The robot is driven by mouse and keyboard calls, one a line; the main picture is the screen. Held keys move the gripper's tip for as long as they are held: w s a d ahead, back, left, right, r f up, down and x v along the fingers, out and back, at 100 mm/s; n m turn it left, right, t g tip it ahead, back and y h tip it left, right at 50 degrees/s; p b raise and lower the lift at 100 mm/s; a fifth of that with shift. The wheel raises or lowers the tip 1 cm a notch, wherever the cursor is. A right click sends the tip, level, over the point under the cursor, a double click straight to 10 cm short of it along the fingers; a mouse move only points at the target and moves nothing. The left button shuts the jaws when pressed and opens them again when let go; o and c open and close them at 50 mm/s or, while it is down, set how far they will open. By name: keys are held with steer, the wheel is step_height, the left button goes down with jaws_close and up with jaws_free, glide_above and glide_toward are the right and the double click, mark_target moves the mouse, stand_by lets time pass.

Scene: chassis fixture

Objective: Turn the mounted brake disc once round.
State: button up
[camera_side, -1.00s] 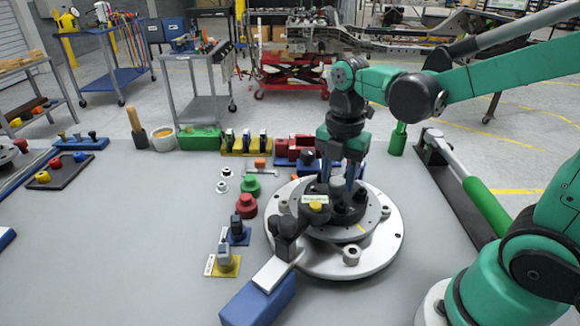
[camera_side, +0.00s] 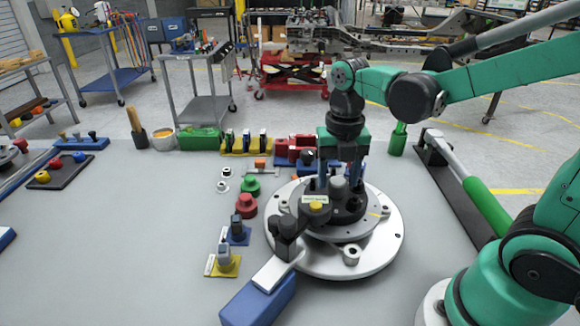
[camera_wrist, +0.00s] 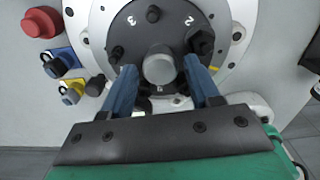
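The grey brake disc (camera_side: 366,224) lies flat on a round pale base (camera_side: 385,245), with a yellow mark (camera_side: 375,214) on its rim. A black hub (camera_side: 350,208) with several studs and a grey centre cap (camera_side: 339,187) sits on it. My gripper (camera_side: 338,182) points down over the hub. In the wrist view, my gripper's (camera_wrist: 160,72) blue fingers are spread on either side of the grey cap (camera_wrist: 159,66), with gaps to it. The fingertips are close to two studs; whether they touch is unclear. The yellow mark also shows in the wrist view (camera_wrist: 214,68), right of the right finger.
A black clamp (camera_side: 287,235) with a blue handle block (camera_side: 260,300) stands at the base's front left. A long green-handled lever (camera_side: 485,203) is on the right.

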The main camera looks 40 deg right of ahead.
stand_by(0.4)
steer(key=m, duration=0.8)
steer(key=shift+m, duration=0.4)
steer(key=m, duration=0.3)
steer(key=shift+m, duration=0.4)
steer(key=m, duration=1.1)
steer(key=shift+m, duration=0.3)
steer(key=m, duration=0.6)
steer(key=shift+m, duration=0.4)
jaws_close()
